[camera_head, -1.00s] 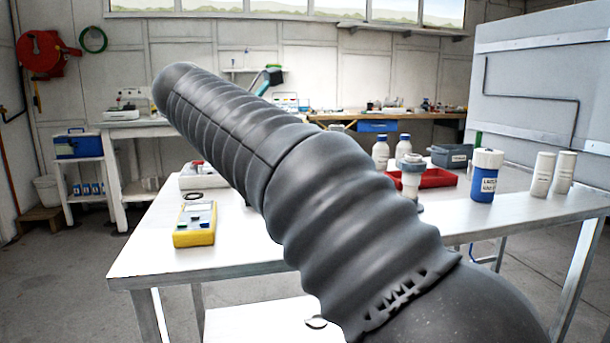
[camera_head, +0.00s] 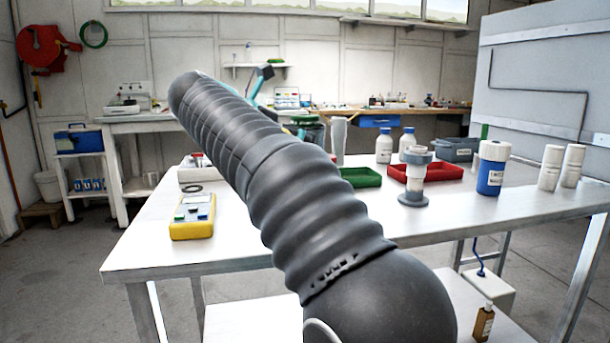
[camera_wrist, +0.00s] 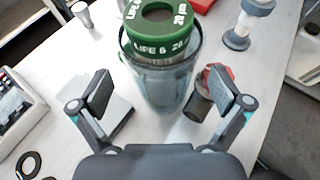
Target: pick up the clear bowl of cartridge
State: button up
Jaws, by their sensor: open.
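The clear bowl of the cartridge (camera_wrist: 168,88) stands in the wrist view as a see-through, bluish cylinder. A green ring-shaped top (camera_wrist: 160,22) with white lettering sits at its upper end. My gripper (camera_wrist: 165,102) is open, with one finger to the left of the bowl and one to the right, both apart from it. Nothing is between the fingertips but the near side of the bowl's base and the table.
A dark cylinder with a red part (camera_wrist: 207,90) lies close beside the right finger. A grey-white fitting (camera_head: 414,178), green tray (camera_head: 358,178), red tray (camera_head: 427,172) and blue-white jar (camera_head: 491,168) stand on the right of the white table. A yellow meter (camera_head: 192,218) is at left.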

jog(key=b+x, duration=0.1)
jog(key=x, duration=0.4)
jog(key=shift+d+f, duration=0.1)
jog(key=c, duration=1.6)
